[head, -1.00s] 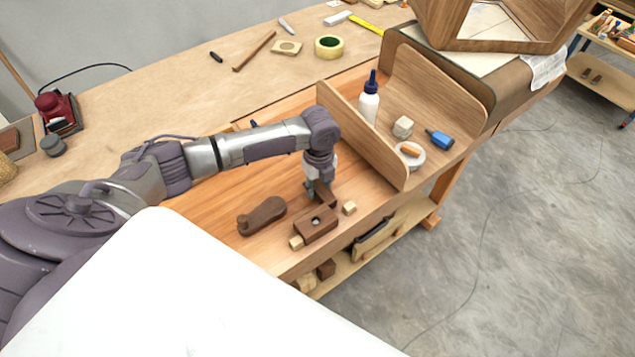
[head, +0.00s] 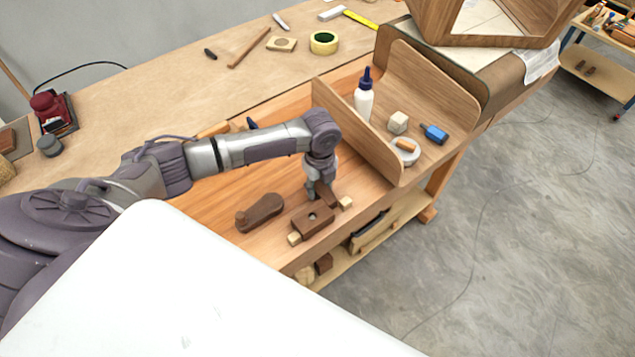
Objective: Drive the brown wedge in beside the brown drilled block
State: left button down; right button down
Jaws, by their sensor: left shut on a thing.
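The brown drilled block (head: 319,225) lies on the bench, with a round hole in its top face. My left gripper (head: 318,190) points down just behind the block and is shut on the brown wedge (head: 327,196). The wedge is at the block's far right side, between it and a small pale block (head: 346,203). Its lower end is very close to both; I cannot tell whether it touches either. Another small pale block (head: 294,239) sits at the drilled block's near left end. My right gripper is not in view.
A dark brown rounded wooden piece (head: 260,212) lies left of the drilled block. An upright wooden panel (head: 355,130) stands behind on the right, with a white bottle (head: 364,100) beyond it. The bench's front edge is close to the block.

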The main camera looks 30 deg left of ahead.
pick_arm(q)
jog(key=shift+d, duration=0.2)
jog(key=shift+f, duration=0.1)
dwell(0.5)
jog(key=c, duration=0.6)
grip_release()
jog(key=shift+p, duration=0.35)
notch_tip(320, 180, up, 5)
jog(key=p, duration=0.5)
jog(key=shift+r+p, duration=0.45)
jog(key=shift+r, duration=0.6)
